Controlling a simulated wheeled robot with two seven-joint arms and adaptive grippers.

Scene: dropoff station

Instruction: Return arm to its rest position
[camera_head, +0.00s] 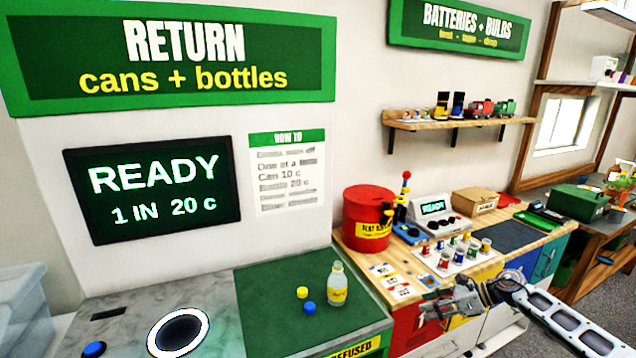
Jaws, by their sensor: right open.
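My right arm comes in from the lower right. Its gripper (440,311) is open and empty, held in front of the wooden counter's drawers, with its fingers pointing left. It touches nothing that I can make out. A clear bottle with a yellow label (338,285) stands upright on the green mat (275,318), to the left of the gripper and apart from it. A yellow cap (302,292) and a blue cap (309,307) lie beside the bottle. My left gripper is not in view.
The return machine's screen (153,189) reads "READY 1 IN 20 c". A round opening (178,332) and blue button (94,349) are on the grey counter.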

